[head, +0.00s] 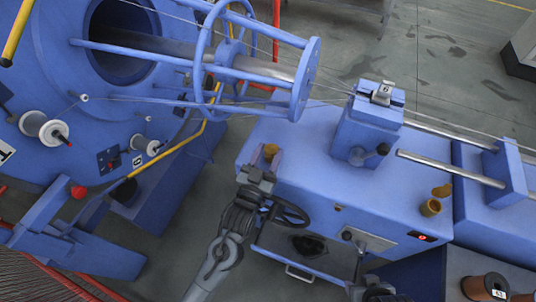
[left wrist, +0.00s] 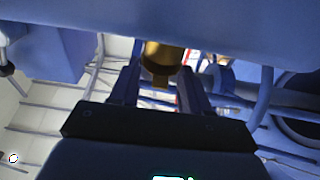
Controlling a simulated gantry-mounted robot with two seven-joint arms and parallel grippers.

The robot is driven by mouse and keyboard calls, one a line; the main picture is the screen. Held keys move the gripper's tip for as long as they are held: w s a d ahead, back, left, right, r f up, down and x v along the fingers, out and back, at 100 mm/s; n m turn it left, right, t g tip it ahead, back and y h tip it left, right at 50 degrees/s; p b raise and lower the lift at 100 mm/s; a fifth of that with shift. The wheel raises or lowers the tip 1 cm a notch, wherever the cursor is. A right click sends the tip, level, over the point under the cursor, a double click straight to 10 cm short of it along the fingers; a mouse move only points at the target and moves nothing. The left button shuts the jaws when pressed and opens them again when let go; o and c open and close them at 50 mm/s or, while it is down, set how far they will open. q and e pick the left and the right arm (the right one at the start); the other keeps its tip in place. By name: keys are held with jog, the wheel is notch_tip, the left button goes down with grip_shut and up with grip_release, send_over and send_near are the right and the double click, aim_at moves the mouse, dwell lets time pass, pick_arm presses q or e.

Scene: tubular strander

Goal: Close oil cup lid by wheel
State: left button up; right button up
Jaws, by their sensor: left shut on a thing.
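A brass oil cup with its lid (head: 270,151) stands at the left end of the blue machine housing, just behind the black handwheel (head: 291,215). My left gripper (head: 263,162) reaches up beside the wheel, its fingers at the brass part. In the left wrist view the brass part (left wrist: 161,58) sits between the two fingers (left wrist: 160,84), which are shut on it. The fingers hide much of the cup, so I cannot tell how far its lid is open. A dark part of my right arm shows at the bottom edge; its fingertips are unclear.
A second brass oil cup (head: 430,208) with a raised lid (head: 442,190) is at the housing's right. A blue block with a black knob (head: 382,149) stands on top. A lever (head: 348,236) is on the front. The strander cage (head: 301,80) is behind, left of the block.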

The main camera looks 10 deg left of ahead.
pick_arm(q)
jog(key=o, duration=1.1)
jog(key=shift+c, duration=0.2)
jog(key=p+v, duration=0.2)
jog(key=v, duration=0.9)
jog(key=shift+w, duration=0.1)
